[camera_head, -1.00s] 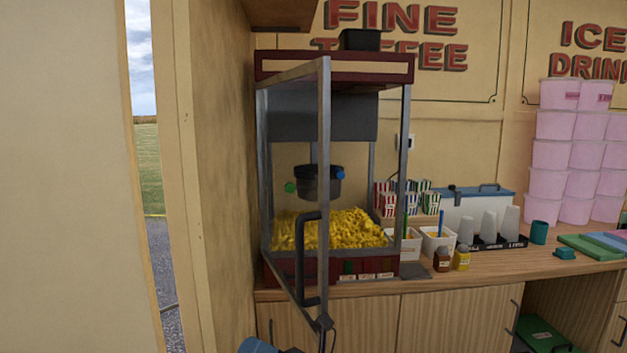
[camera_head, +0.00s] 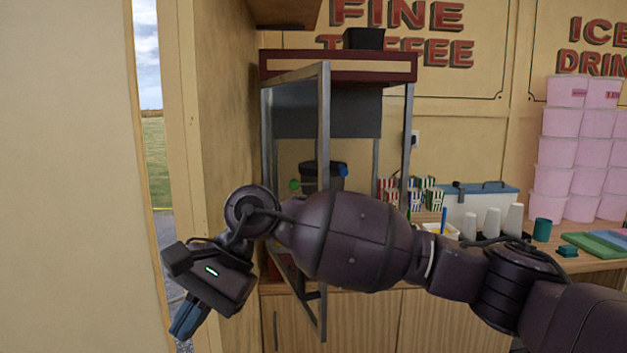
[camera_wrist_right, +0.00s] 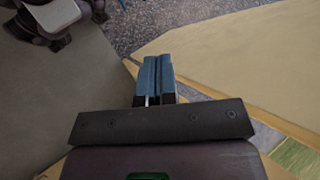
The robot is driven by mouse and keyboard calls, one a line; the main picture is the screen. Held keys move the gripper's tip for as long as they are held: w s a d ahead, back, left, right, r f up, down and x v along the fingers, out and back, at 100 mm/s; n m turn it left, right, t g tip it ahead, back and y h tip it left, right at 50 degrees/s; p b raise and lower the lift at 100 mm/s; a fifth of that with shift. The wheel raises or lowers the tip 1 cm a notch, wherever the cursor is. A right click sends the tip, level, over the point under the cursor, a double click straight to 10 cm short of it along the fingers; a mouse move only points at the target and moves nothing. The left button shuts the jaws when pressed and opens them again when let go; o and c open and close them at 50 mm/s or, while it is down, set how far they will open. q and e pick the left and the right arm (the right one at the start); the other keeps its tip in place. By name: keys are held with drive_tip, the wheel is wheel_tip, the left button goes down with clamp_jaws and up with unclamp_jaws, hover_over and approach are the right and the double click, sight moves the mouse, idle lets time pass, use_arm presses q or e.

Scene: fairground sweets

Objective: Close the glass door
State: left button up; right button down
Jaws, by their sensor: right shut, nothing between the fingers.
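The glass door (camera_head: 324,120) of the popcorn machine (camera_head: 338,68) stands open, swung out toward me, its metal frame hinged at the machine's left side. My right arm crosses in front of the machine and hides the popcorn, most of the door handle and part of the door. My right gripper (camera_head: 187,318) is to the left of the door, low beside the wooden side wall, pointing down. It is shut and empty, apart from the door. In the right wrist view its blue fingers (camera_wrist_right: 158,78) are together with nothing between them. My left gripper is not in view.
The wooden side wall (camera_head: 225,110) stands close to the right gripper. On the counter to the right are striped popcorn boxes (camera_head: 415,196), cups (camera_head: 491,222), a blue-lidded cooler (camera_head: 485,205) and stacked pink tubs (camera_head: 573,150). Cupboards (camera_head: 375,325) are below.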

drive_tip(key=w+d+r+n+t+h, duration=0.4)
drive_tip(key=w+r+t+h, duration=0.15)
drive_tip(key=r, duration=0.25)
drive_tip(key=n+t+h+p, duration=0.1)
drive_tip(key=t+h, duration=0.4)
approach(312, 182)
drive_tip(key=s+a+r, duration=0.1)
drive_tip(key=s+a, duration=0.3)
drive_tip(key=s, duration=0.3)
use_arm(q)
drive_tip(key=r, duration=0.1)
drive_tip(key=p, duration=0.1)
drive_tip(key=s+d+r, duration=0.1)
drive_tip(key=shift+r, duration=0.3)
use_arm(e)
drive_tip(key=w+d+f, duration=0.4)
drive_tip(key=f, duration=0.1)
drive_tip(key=w+d+f, duration=0.2)
drive_tip(key=shift+w+d+f, duration=0.15)
drive_tip(key=shift+d+f, duration=0.2)
drive_tip(key=shift+f, duration=0.05)
